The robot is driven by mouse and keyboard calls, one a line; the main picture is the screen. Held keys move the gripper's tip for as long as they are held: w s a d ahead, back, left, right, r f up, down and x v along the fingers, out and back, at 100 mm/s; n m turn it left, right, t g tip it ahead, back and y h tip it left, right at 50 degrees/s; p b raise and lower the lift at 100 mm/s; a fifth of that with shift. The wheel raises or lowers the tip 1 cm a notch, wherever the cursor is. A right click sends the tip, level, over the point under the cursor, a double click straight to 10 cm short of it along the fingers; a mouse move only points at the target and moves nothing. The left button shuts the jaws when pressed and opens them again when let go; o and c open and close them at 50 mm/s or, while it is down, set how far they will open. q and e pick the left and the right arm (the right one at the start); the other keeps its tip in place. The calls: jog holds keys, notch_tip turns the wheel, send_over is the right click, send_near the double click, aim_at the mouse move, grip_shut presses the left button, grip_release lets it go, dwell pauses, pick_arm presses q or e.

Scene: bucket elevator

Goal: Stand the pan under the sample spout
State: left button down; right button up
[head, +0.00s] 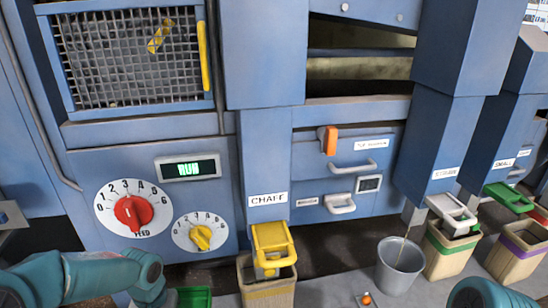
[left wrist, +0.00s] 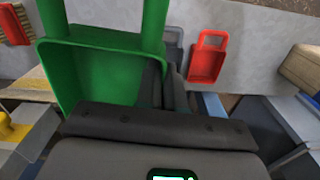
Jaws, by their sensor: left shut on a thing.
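A green pan (head: 192,297) shows partly at the bottom edge of the head view, beside my left arm. In the left wrist view the green pan (left wrist: 100,72) is large and close, with an open hollow and green bars at its top. My left gripper (left wrist: 168,86) is shut on it at its right side wall. The head view cuts off the left gripper. A spout labelled CHAFF (head: 270,160) ends above a yellow flap. I cannot tell which spout is the sample spout. My right gripper is out of view.
A wooden bin (head: 267,292) stands under the yellow flap (head: 271,250). A grey bucket (head: 398,268) and another wooden bin (head: 449,254) stand further right. A red scoop (left wrist: 208,60) and a red brush (left wrist: 15,24) lie on a grey surface. A small orange-topped item (head: 366,298) stands in front.

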pick_arm(q)
jog(key=d+r+p, duration=0.3)
jog(key=r+p, duration=0.1)
jog(key=r, duration=0.3)
jog(key=d+r+m+p, duration=0.1)
jog(key=d+r+p, duration=0.3)
jog(key=r, duration=0.4)
jog(key=shift+w+d+m, duration=0.2)
jog(key=shift+m, duration=0.1)
jog(key=shift+f, duration=0.1)
jog(key=shift+w, duration=0.1)
